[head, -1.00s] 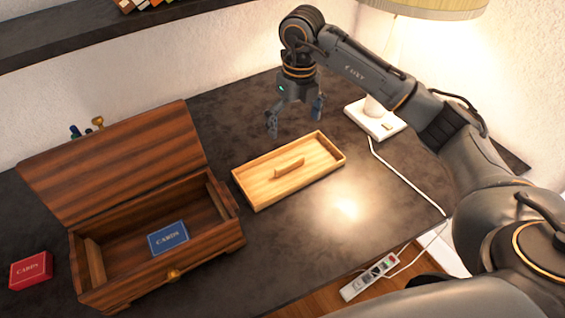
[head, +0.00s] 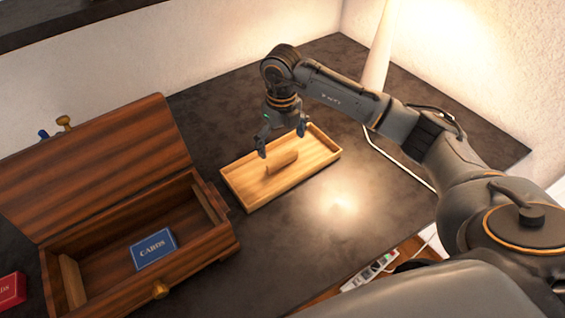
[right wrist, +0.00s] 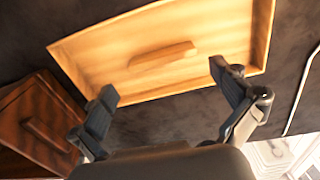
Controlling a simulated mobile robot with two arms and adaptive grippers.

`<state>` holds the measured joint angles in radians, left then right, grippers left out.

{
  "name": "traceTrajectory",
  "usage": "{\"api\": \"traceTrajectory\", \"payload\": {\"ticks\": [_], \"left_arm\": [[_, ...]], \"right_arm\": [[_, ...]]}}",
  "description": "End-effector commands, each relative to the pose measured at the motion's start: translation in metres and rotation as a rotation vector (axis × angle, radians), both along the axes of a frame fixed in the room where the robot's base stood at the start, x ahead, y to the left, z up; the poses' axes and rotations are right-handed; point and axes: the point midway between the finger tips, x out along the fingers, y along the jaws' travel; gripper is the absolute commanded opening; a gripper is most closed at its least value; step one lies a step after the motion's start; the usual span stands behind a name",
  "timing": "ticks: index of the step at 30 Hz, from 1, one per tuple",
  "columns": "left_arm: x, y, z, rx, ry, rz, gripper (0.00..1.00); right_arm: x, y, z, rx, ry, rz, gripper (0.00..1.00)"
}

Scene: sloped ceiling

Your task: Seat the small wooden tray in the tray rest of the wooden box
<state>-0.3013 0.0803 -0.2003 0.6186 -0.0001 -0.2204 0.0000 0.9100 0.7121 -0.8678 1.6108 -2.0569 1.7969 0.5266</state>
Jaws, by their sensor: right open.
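The small wooden tray (head: 247,202) is light-coloured, with a raised bar handle (head: 282,162) in its middle, and lies flat on the dark table. In the right wrist view the tray (right wrist: 215,40) and its handle (right wrist: 162,55) are ahead of the fingers. My right gripper (head: 282,147) is open and empty, just above the tray, its fingers apart and not around the handle. The dark wooden box (head: 205,257) stands open to the left of the tray, lid tilted back. Ledges show inside its two ends. My left gripper is not in view.
A blue card pack (head: 153,249) lies inside the box. A red card pack (head: 10,291) is left of the box. A lamp stem (head: 377,50) and white cable (head: 400,163) are at the right. A power strip (head: 368,272) lies below the table edge.

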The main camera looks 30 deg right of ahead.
Motion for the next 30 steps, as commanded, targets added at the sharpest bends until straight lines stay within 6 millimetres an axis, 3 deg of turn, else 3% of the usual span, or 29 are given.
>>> {"api": "traceTrajectory", "payload": {"ticks": [7,15,24,30], "left_arm": [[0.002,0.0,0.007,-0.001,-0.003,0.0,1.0],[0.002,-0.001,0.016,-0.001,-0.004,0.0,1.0],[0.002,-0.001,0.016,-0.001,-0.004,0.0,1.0],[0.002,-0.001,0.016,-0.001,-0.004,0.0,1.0]], "right_arm": [[-0.001,0.0,-0.019,0.001,0.002,0.0,1.0],[-0.002,-0.001,-0.056,0.001,0.001,-0.001,1.0],[-0.002,-0.002,-0.062,0.0,-0.002,0.001,1.0],[-0.002,-0.002,-0.061,0.0,-0.001,0.0,0.59]]}}
